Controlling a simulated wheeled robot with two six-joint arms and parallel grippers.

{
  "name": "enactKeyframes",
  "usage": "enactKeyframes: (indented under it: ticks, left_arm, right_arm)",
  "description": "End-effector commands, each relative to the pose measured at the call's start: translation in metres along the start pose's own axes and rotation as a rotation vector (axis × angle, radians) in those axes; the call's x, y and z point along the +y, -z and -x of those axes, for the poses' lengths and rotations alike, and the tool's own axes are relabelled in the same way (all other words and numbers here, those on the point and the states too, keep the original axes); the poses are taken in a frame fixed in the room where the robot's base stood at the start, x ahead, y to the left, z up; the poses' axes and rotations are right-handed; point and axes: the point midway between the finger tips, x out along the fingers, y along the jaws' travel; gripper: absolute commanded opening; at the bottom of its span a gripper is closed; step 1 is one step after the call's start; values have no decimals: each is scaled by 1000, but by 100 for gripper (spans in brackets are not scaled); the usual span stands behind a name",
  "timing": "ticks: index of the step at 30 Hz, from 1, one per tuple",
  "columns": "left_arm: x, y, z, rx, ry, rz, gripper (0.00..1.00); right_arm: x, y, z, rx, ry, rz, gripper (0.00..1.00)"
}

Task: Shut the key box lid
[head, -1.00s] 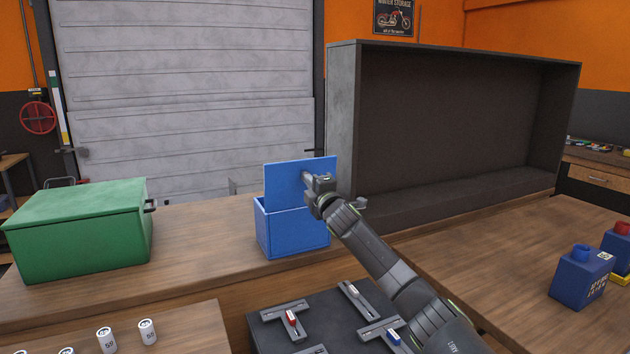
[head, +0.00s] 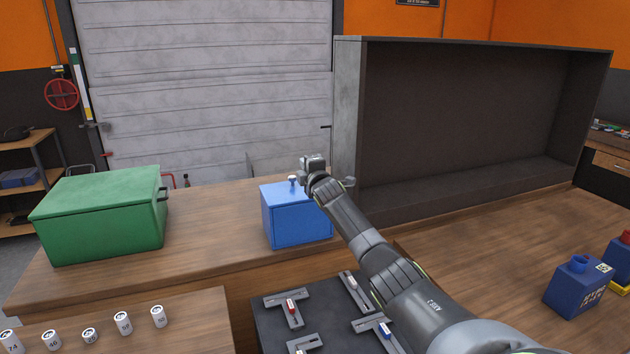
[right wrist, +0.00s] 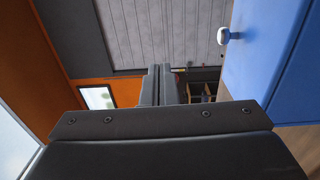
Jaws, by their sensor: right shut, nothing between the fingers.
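The blue key box (head: 295,225) stands on the wooden bench, and its lid (head: 280,191) lies down flat over the top. A small pale knob (head: 292,180) stands on the lid. In the right wrist view the blue box (right wrist: 285,70) fills the right side, with the white knob (right wrist: 225,35) on its edge. My right gripper (head: 313,163) is just above and beside the lid's right part, apart from the knob. Its fingers (right wrist: 160,84) are shut together with nothing between them. My left gripper is out of view.
A green box (head: 100,215) stands to the left on the bench. A large dark open cabinet (head: 347,120) stands right behind my arm. White cups (head: 123,322) stand at the front left. A dark slotted panel (head: 268,335) lies in front of the blue box.

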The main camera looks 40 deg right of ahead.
Motion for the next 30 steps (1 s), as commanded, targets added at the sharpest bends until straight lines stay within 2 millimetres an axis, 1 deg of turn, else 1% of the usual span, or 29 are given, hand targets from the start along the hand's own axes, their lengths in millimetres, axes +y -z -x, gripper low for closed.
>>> enactKeyframes:
  ticks: [5,11,19,24,30]
  left_arm:
    - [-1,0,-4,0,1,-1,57]
    - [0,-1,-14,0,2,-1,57]
    - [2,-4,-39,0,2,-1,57]
    - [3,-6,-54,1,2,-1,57]
    - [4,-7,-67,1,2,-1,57]
  right_arm:
    - [1,0,-10,0,71,-4,0]
    - [0,1,-21,1,162,-4,0]
    - [-4,0,-33,0,277,-4,0]
    - [-6,0,-39,0,274,-3,0]
    - [-6,0,-44,0,273,-2,0]
